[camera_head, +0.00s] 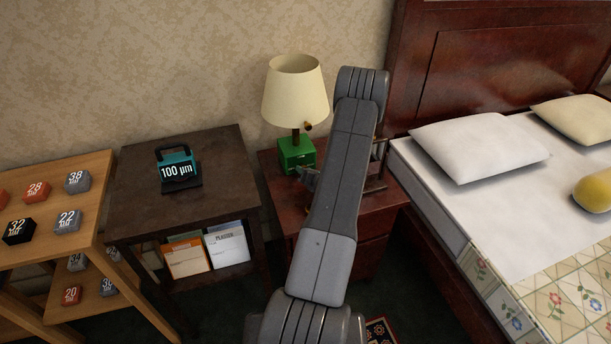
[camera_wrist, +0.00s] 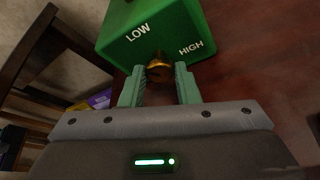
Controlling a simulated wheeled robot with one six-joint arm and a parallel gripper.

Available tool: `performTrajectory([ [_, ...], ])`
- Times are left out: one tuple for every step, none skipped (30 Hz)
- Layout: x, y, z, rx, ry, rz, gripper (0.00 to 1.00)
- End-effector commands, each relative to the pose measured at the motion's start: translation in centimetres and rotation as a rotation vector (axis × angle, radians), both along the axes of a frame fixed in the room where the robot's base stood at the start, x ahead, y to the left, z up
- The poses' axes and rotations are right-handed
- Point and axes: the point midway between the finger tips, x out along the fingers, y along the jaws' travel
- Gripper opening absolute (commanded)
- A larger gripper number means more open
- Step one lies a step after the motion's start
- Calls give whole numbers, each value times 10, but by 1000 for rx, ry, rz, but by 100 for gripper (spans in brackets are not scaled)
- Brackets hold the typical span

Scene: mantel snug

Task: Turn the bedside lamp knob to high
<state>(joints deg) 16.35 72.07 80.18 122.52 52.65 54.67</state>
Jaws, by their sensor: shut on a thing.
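The bedside lamp (camera_head: 296,92) has a cream shade and a green base (camera_head: 295,153), and stands on a reddish-brown nightstand (camera_head: 377,207). In the wrist view the green base (camera_wrist: 160,25) carries the white words LOW and HIGH. A brass knob (camera_wrist: 158,68) sticks out below the words. My gripper (camera_wrist: 159,80) is shut on the knob, one green finger on each side. The knob's pointer cannot be made out clearly. In the head view my gripper (camera_head: 308,176) is at the front of the base, and the knob there is hidden.
A dark side table (camera_head: 208,207) at the left holds a teal block marked 100 µm (camera_head: 176,166). A wooden shelf (camera_head: 60,247) with several numbered blocks stands farther left. A bed with a white pillow (camera_head: 480,147) is at the right.

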Motion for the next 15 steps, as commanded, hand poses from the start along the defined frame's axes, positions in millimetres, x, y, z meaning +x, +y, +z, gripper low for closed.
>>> performTrajectory([
  [1,-1,-2,27,7,0,6],
  [1,-1,-2,42,12,-1,6],
  [1,-1,-2,61,18,-1,6],
  [1,-1,-2,74,23,0,6],
  [1,-1,-2,87,27,0,6],
  [1,-1,-1,102,31,-1,6],
  [1,-1,-1,113,35,-1,6],
  [1,-1,-1,122,38,-1,6],
  [1,-1,-1,131,41,-1,6],
  [1,-1,-1,139,43,-1,6],
  [1,-1,-1,144,46,0,6],
  [1,-1,-1,149,48,-1,6],
  [1,-1,0,152,49,-1,6],
  [1,-1,0,155,50,-1,6],
  [1,-1,0,158,51,-1,6],
])
